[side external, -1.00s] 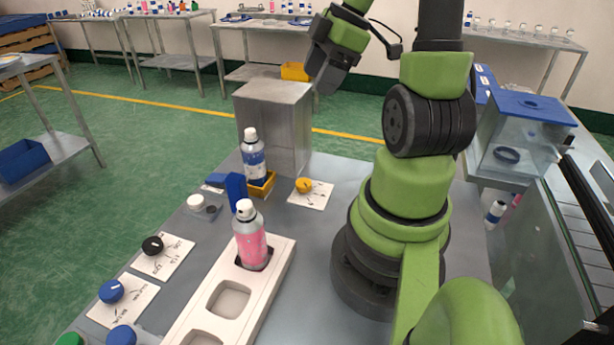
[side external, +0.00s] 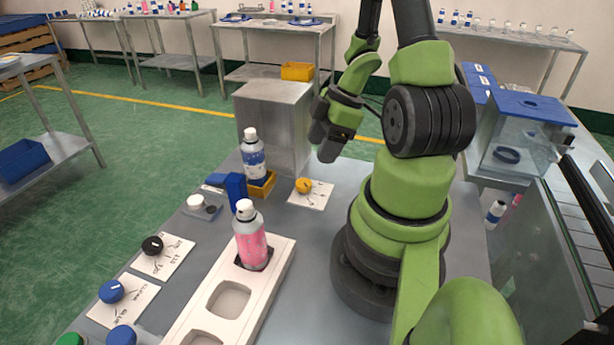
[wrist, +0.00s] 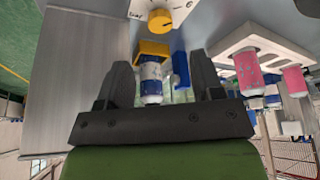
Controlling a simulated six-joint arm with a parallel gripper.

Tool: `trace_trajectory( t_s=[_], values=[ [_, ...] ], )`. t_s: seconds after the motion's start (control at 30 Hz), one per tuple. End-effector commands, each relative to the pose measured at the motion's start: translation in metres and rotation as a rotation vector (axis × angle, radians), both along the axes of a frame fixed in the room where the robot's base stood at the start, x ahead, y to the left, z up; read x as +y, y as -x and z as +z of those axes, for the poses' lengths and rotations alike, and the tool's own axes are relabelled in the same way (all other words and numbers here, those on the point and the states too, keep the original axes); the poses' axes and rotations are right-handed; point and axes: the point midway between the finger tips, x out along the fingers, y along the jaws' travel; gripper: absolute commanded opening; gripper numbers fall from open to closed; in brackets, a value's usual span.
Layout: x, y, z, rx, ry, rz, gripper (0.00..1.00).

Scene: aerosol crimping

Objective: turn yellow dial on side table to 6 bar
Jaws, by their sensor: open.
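The yellow dial (side external: 304,186) sits on a white marked card (side external: 317,200) on the grey table, in front of a steel box. In the wrist view the yellow dial (wrist: 160,20) is at the top centre, beyond the fingertips, with a dark pointer mark; its card (wrist: 183,9) is partly cut off. The card's figures are too small to read. My gripper (side external: 326,140) hangs above and behind the dial, right of the steel box, apart from both. In the wrist view my gripper (wrist: 161,70) has its two dark fingers spread with nothing held between them.
A steel box (side external: 272,125) stands left of my gripper. A blue-labelled bottle (side external: 253,155) sits in a yellow holder (side external: 262,187) left of the dial. A pink bottle (side external: 250,240) stands in a white tray (side external: 272,290). Black (side external: 152,245) and blue (side external: 111,291) dials lie front left.

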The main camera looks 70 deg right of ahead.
Motion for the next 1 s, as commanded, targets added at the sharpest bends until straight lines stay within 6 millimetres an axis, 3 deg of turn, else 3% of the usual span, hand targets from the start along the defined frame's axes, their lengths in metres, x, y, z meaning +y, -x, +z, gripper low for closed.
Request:
trace_trajectory(
  t_s=[0.6,1.0],
  values=[
    [0.016,-0.022,-0.066,0.005,-0.003,0.001,0.61],
    [0.018,-0.026,-0.078,0.004,0.003,0.000,0.61]
  ],
)
